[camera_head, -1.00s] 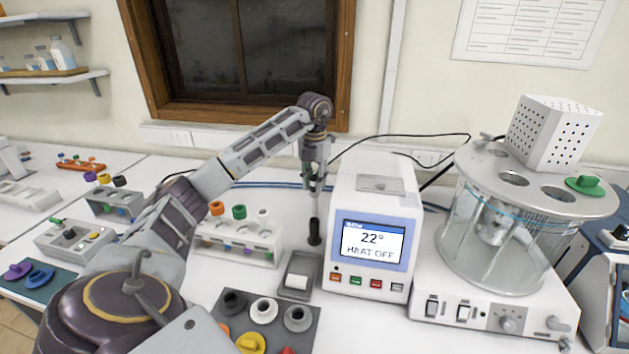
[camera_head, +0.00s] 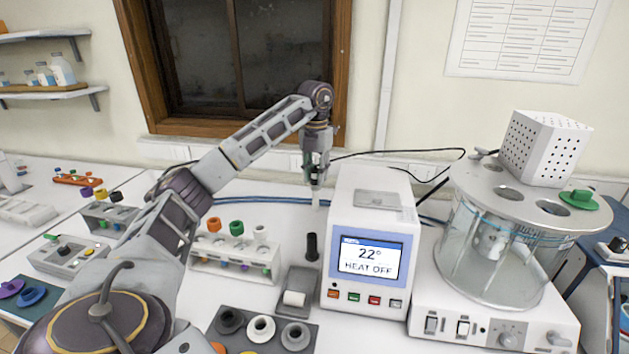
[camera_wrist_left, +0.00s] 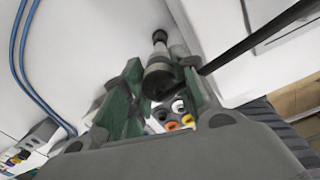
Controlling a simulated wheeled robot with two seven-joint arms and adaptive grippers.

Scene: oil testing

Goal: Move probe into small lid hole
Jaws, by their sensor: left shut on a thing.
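My left gripper (camera_head: 316,178) is shut on the probe (camera_head: 316,198), whose pale tip points down. It holds the probe in the air above a dark upright holder (camera_head: 312,246), apart from it. In the left wrist view the green-lined fingers (camera_wrist_left: 150,88) grip the dark probe body (camera_wrist_left: 158,74). A black cable runs from the probe toward the right. The round glass bath at right has a grey lid (camera_head: 535,205) with a left hole (camera_head: 508,193) and a front hole (camera_head: 552,208). A green plug (camera_head: 580,200) sits on the lid's right. My right gripper is not in view.
The white heater unit (camera_head: 366,222), reading 22° and HEAT OFF, stands between the probe and the bath. A white perforated box (camera_head: 545,147) rises at the lid's back. A rack (camera_head: 236,257) and a small tray (camera_head: 297,287) are near the holder.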

